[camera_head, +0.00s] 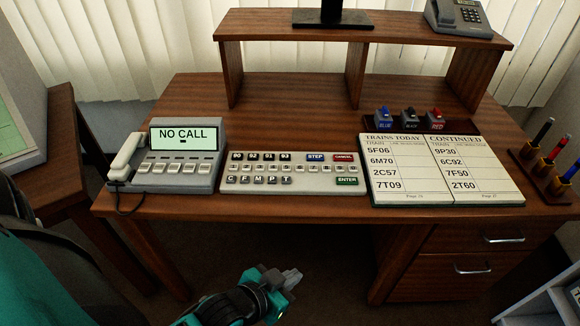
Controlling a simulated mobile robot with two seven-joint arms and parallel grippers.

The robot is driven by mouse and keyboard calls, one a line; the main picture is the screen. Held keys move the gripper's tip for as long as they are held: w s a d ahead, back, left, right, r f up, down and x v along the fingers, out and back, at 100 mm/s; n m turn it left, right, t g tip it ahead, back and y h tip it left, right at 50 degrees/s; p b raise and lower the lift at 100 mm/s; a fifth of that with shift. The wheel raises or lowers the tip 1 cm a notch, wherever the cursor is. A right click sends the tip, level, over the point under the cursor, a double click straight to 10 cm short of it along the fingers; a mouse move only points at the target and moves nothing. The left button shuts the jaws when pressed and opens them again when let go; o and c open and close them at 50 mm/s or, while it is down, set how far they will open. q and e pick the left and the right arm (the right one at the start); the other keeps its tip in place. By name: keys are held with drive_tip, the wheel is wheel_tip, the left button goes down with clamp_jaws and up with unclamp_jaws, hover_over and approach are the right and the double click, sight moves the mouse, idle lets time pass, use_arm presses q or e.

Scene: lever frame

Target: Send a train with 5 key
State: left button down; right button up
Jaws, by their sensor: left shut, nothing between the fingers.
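A light grey key panel (225,181) lies on the desk, left of its middle. Its top row has dark number keys, a blue STEP key (315,157) and a red CANCEL key (343,157). A middle row of small white keys (298,168) has marks too small to read, so I cannot pick out the 5 key. The bottom row has letter keys and a green ENTER key (346,181). My left gripper (292,277) is shut and empty, in front of the desk and apart from the panel. My right gripper is not in view.
A phone unit (181,170) reading NO CALL, with a white handset, stands left of the panel. An open train book (432,168) lies to its right. Blue, black and red stamps (410,116) stand behind it. A pen holder (543,172) is far right. A raised shelf (400,32) spans the back.

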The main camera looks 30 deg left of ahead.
use_arm(q)
drive_tip(key=w+a+r+m, duration=0.1)
drive_tip(key=w+a+m, duration=0.1)
drive_tip(key=w, duration=0.3)
drive_tip(key=w+a+r+m+g+h+p, duration=0.1)
drive_tip(key=w+a+m, duration=0.1)
drive_tip(key=w, duration=0.2)
drive_tip(key=w+a+r+m, duration=0.1)
drive_tip(key=w+a+m, duration=0.1)
drive_tip(key=w, duration=0.3)
drive_tip(key=shift+w+a+r+m+h+p, duration=0.2)
drive_tip(key=shift+w+m+h+p, duration=0.1)
drive_tip(key=shift+m, duration=0.1)
drive_tip(key=w+a+r+m, duration=0.1)
drive_tip(key=w+a+r, duration=0.1)
drive_tip(key=w+a+r+m+g, duration=0.1)
drive_tip(key=w+a+r, duration=0.2)
drive_tip(key=shift+w+a+p, duration=0.25)
drive_tip(key=shift+w+p, duration=0.05)
drive_tip(key=shift+w, duration=0.05)
drive_tip(key=w+a+r+m, duration=0.2)
drive_tip(key=w+a+r, duration=0.2)
drive_tip(key=a+r, duration=0.1)
drive_tip(key=shift+a+r, duration=0.35)
drive_tip(key=shift+r, duration=0.45)
drive_tip(key=shift+w, duration=0.1)
